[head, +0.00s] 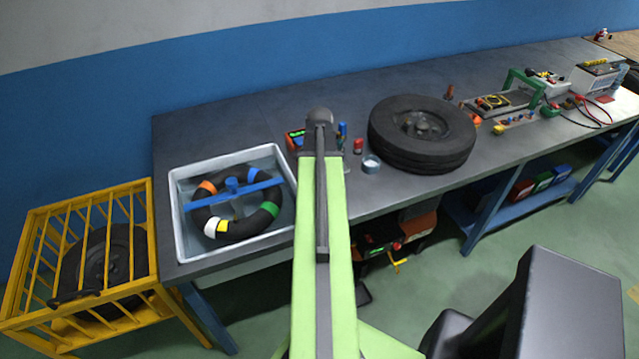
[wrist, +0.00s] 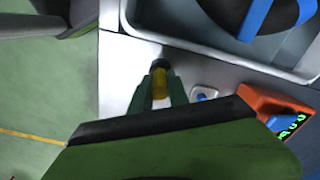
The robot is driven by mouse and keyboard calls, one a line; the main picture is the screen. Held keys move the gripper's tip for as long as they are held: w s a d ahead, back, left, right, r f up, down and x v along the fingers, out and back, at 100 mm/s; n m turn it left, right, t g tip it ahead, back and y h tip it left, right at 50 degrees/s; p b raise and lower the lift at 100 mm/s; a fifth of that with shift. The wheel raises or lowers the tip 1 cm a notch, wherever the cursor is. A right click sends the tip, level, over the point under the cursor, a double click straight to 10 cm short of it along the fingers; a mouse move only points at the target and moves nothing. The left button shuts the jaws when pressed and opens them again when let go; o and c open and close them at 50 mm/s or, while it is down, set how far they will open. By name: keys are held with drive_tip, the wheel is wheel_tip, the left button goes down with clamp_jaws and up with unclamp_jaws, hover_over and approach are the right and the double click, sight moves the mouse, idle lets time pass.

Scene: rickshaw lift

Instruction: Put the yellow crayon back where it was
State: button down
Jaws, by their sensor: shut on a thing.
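In the wrist view, my gripper (wrist: 159,88) is shut on the yellow crayon (wrist: 159,82), which shows as a short yellow piece with a dark end between the two green fingers. The crayon is over the grey bench top, near the tray's edge; whether it touches the bench I cannot tell. In the head view, my arm hides the gripper and the crayon.
A white tray (head: 179,225) holding a black ring with coloured bands stands left of my arm. An orange device (wrist: 278,107) and a small white-and-blue item (wrist: 204,94) lie near the gripper. A tyre (head: 395,150), red cylinder (head: 358,146) and metal cup (head: 371,164) stand right.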

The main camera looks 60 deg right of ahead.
drive_tip(key=shift+f, duration=0.25)
drive_tip(key=c, duration=1.3)
unclamp_jaws()
drive_tip(key=shift+o, duration=0.2)
drive_tip(key=shift+r, duration=0.15)
wheel_tip(320, 180, up, 13)
drive_tip(key=p, duration=1.3)
